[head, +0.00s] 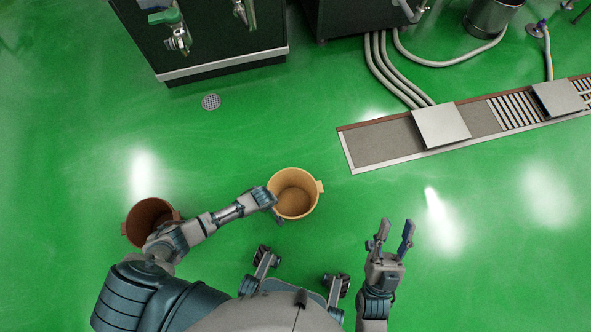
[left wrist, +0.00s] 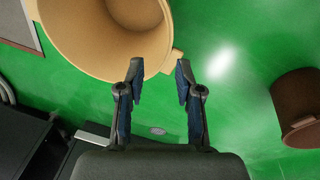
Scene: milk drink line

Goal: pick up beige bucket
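The beige bucket (head: 296,205) stands upright and looks empty on the green floor in the head view, with one tab handle showing on its right rim. My left gripper (head: 275,203) is at its left rim and hides that part. In the left wrist view the bucket (left wrist: 95,40) fills the top left, and its other tab lies just past the fingertips. There my left gripper (left wrist: 159,70) is open, its fingers apart with nothing held; whether they touch the bucket I cannot tell. My right gripper (head: 394,232) is open and empty over the floor.
A brown bucket (head: 150,212) stands to the left, partly behind my left arm; it also shows in the left wrist view (left wrist: 299,105). A dark machine (head: 205,35) with taps is at the back left. A floor drain channel (head: 385,145) and hoses lie back right. Floor at right is clear.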

